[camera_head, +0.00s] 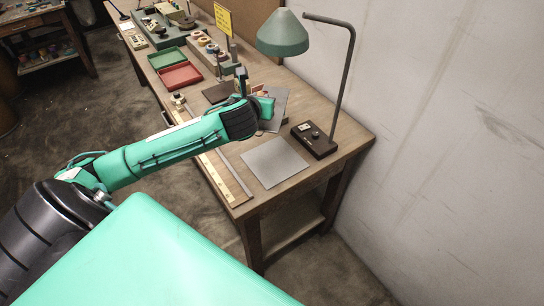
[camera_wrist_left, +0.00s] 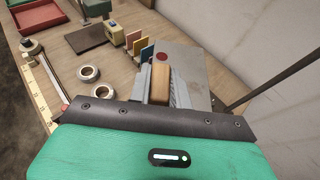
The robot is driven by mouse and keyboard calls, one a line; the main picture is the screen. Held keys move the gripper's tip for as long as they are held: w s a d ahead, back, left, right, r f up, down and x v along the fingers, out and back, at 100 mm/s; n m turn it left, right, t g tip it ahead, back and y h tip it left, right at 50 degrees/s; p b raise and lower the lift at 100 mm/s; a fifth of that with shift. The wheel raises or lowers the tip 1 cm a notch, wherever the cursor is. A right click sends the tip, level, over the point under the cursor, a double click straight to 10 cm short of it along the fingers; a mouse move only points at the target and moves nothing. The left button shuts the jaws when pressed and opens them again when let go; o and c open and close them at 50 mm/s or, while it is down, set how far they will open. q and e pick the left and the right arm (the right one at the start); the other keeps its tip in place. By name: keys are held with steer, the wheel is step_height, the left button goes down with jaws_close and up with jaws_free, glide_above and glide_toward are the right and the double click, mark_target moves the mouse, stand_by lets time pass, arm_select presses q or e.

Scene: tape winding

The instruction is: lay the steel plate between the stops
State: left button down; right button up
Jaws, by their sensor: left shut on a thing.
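My left gripper (camera_head: 262,105) is over the bench, beside a grey steel plate (camera_head: 277,112) that it partly hides. In the left wrist view, the plate (camera_wrist_left: 190,55) carries a wooden grip (camera_wrist_left: 160,80) and a red dot. The left gripper's fingers are shut on this wooden grip; their tips are mostly hidden. I cannot tell whether the plate touches the bench. A second, pale grey flat sheet (camera_head: 275,162) lies near the bench's front corner. I cannot make out the stops for certain. My right gripper is not in view.
A lamp (camera_head: 283,35) and a dark box with a knob (camera_head: 314,139) stand right of the gripper. A ruler (camera_head: 226,178) runs along the left edge. Tape rolls (camera_wrist_left: 88,73), upright coloured cards (camera_wrist_left: 138,45) and a dark board (camera_wrist_left: 83,36) lie nearby.

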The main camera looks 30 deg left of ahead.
mark_target(261, 151)
arm_select(q)
steer(key=shift+w+a, duration=0.15)
steer(key=shift+a, duration=0.2)
step_height(261, 151, down, 19)
steer(key=shift+f, duration=0.2)
steer(key=c, duration=1.3)
jaws_free()
steer(key=shift+f, duration=0.1)
